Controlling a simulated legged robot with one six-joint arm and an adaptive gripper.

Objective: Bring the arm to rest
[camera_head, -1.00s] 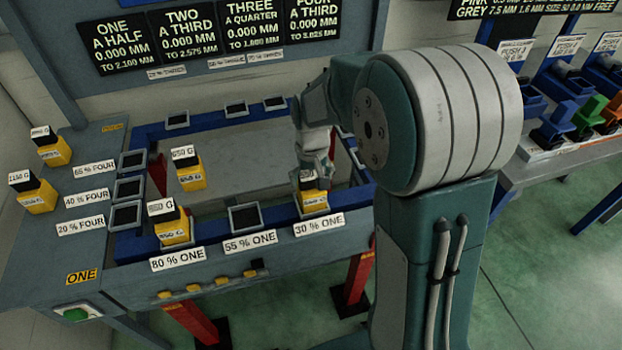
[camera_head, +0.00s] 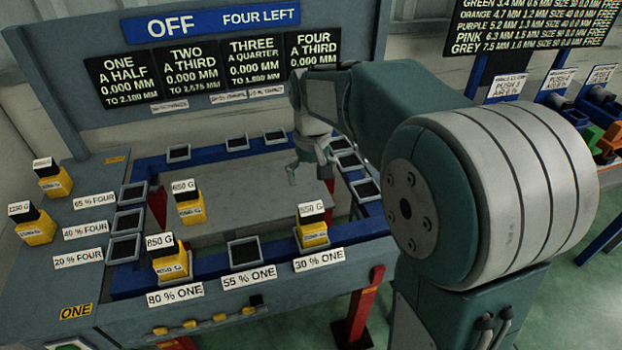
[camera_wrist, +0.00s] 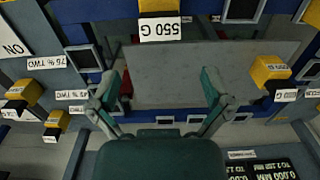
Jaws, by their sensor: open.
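My gripper (camera_head: 305,170) hangs open and empty above the frame opening, behind the yellow weight (camera_head: 312,234) at the 30 % ONE label and apart from it. In the wrist view its two fingers are spread wide (camera_wrist: 160,84), with only the grey panel between them. A yellow weight marked 550 G (camera_wrist: 160,6) shows beyond the fingertips at the top of that view. My arm is bent, with its large grey and teal joint close to the head camera at the right.
One yellow weight (camera_head: 170,263) stands at 80 % ONE, another (camera_head: 189,209) inside the frame, and two more (camera_head: 36,228) (camera_head: 54,182) on the left bench. The 55 % ONE pad (camera_head: 243,252) is empty. A display board (camera_head: 210,22) reading OFF, FOUR LEFT rises behind.

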